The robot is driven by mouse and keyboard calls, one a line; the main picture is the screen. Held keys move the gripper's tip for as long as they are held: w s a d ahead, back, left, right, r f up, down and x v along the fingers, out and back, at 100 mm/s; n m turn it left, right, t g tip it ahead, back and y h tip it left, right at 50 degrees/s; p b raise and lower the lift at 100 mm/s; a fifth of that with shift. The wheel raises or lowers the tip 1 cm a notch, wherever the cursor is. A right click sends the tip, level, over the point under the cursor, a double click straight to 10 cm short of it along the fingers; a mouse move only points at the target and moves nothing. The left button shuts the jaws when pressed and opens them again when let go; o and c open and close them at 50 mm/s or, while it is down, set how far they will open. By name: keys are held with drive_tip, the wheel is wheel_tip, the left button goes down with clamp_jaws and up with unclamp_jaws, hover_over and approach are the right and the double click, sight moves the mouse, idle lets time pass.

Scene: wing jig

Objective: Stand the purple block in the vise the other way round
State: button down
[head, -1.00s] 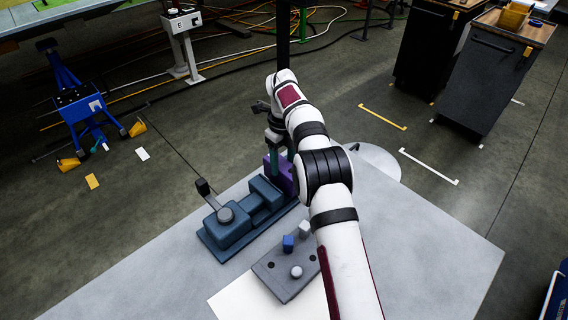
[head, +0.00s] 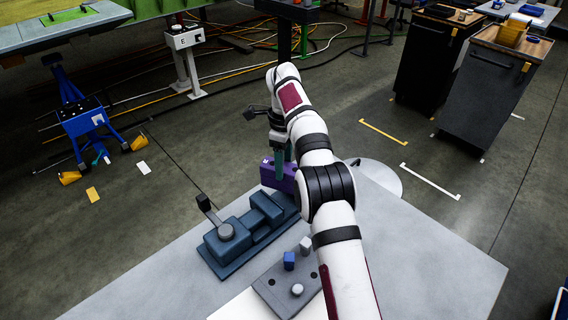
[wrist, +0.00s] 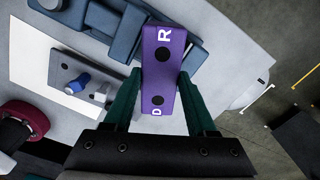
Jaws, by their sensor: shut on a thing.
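The purple block (head: 283,178) is in my gripper (head: 281,160) at the far right end of the blue-grey vise (head: 226,247). In the wrist view the block (wrist: 159,78) shows a long face with the letters R and D and two dark round spots. My gripper's green fingers (wrist: 160,88) are shut on its two sides. The R end points away from my gripper, toward the vise (wrist: 122,30). In the head view my arm hides part of the block, and I cannot tell whether it touches the vise.
The vise's lever (head: 205,203) sticks up at left. The grey table (head: 440,265) is clear at right.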

drive_tip(key=n, duration=0.7)
drive_tip(key=shift+r, duration=0.3)
drive_tip(key=n, duration=0.4)
drive_tip(key=shift+a+r, duration=0.1)
drive_tip(key=n, duration=0.3)
drive_tip(key=shift+r+n, duration=0.15)
drive_tip(key=shift+n, duration=0.25)
drive_tip(key=n, duration=0.3)
drive_tip(key=shift+r, duration=0.1)
drive_tip(key=n, duration=0.4)
drive_tip(key=shift+r, duration=0.15)
drive_tip(key=n, duration=0.3)
drive_tip(key=shift+s+r, duration=0.1)
drive_tip(key=n, duration=0.5)
drive_tip(key=shift+r+n, duration=0.15)
drive_tip(key=shift+n, duration=0.25)
wheel_tip(320, 180, down, 8)
drive_tip(key=shift+r, duration=0.1)
